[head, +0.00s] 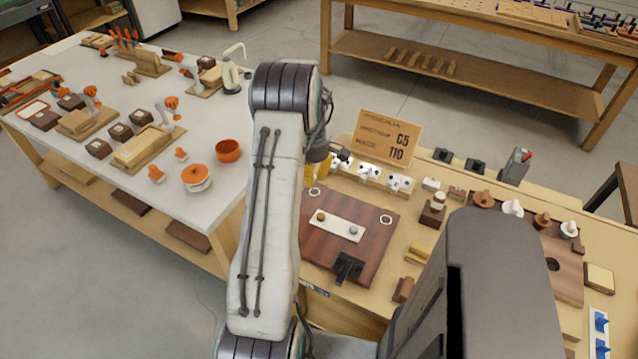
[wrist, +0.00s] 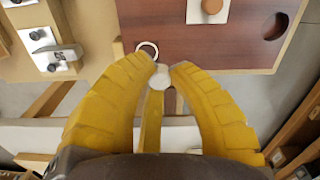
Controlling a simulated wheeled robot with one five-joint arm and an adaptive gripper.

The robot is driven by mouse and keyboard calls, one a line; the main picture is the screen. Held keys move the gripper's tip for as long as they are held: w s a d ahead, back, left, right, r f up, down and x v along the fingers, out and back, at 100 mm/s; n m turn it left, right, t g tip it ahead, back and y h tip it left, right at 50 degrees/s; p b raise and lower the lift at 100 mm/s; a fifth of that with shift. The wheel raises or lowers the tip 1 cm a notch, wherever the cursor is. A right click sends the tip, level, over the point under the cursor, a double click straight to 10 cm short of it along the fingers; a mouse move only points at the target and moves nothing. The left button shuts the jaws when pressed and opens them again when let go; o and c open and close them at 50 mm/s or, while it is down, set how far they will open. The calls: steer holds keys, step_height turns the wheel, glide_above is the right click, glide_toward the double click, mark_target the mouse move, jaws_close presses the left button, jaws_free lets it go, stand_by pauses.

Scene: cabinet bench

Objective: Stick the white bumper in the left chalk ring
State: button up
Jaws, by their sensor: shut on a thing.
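The white bumper (wrist: 159,79) is a small pale piece pinched between the yellow fingertips of my gripper (wrist: 163,72) in the wrist view. The left chalk ring (wrist: 147,50) is a white circle near a corner of the dark wood board (wrist: 190,48), just beyond and slightly left of the fingertips. In the head view the left ring (head: 313,191) shows beside my arm, and my gripper (head: 319,166) is partly hidden behind the arm, near that ring. The right chalk ring (head: 386,219) is clear. The bumper cannot be made out in the head view.
A white plate (head: 336,226) with two knobs lies on the board between the rings. A black bracket (head: 347,268) sits at the board's near edge. White blocks with levers (head: 372,177) stand behind the board, with a wooden sign (head: 386,137) at the back.

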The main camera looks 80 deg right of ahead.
mark_target(314, 193)
steer(key=shift+w+d+r+m, duration=0.1)
steer(key=shift+d+r+m, duration=0.1)
steer(key=shift+d+m, duration=0.8)
steer(key=shift+m, duration=0.4)
steer(key=shift+f, duration=0.15)
steer(key=shift+f+b, duration=2.2)
steer(key=shift+f, duration=0.8)
steer(key=shift+o, duration=0.9)
jaws_close()
steer(key=shift+a+f, duration=0.2)
steer(key=shift+f, duration=0.05)
